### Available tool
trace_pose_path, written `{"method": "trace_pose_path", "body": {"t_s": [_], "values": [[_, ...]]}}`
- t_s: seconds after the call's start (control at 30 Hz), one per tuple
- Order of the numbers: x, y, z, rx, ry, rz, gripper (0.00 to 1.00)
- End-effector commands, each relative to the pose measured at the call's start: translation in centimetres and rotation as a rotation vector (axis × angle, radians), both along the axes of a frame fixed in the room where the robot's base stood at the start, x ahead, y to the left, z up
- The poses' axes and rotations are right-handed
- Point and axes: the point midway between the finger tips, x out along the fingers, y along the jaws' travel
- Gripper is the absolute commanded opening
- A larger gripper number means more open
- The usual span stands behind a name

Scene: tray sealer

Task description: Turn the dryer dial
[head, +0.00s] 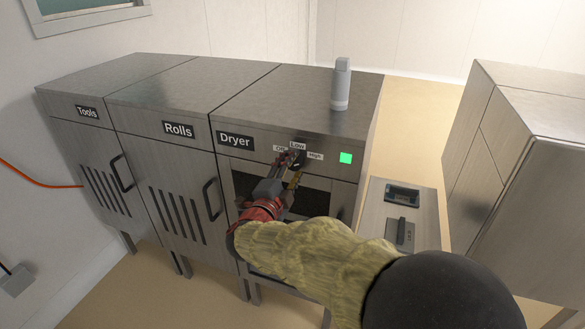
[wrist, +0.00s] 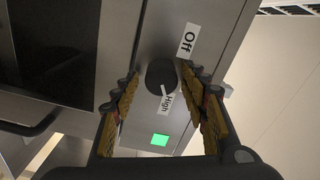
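The dryer (head: 325,130) is the steel cabinet with the "Dryer" label, nearest to me of the row. Its dial is a round black knob (wrist: 161,75) on the front panel, seen in the wrist view between an "Off" label (wrist: 188,40) and a "High" label (wrist: 166,103). In the head view the labels "Off", "Low" and "High" (head: 315,155) show above my gripper (head: 291,162), which hides most of the dial. In the wrist view my gripper (wrist: 159,74) is open, with one fingertip on each side of the dial and a gap at the left.
A green light (head: 345,158) glows right of the dial. A grey bottle (head: 341,84) stands on the dryer top. The "Rolls" (head: 178,129) and "Tools" (head: 87,112) cabinets adjoin at left. A low unit (head: 372,208) and a steel cabinet (head: 530,130) stand at right.

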Motion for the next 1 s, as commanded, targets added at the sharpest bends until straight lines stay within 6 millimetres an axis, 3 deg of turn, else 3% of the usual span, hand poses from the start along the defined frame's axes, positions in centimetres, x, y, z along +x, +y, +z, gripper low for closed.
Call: {"method": "trace_pose_path", "body": {"t_s": [0.47, 1.0], "values": [[-0.8, 0.4, 0.1, 0.0, -0.002, 0.002, 0.49], [-9.9, 3.8, 0.1, 0.0, -0.001, 0.003, 0.49]]}}
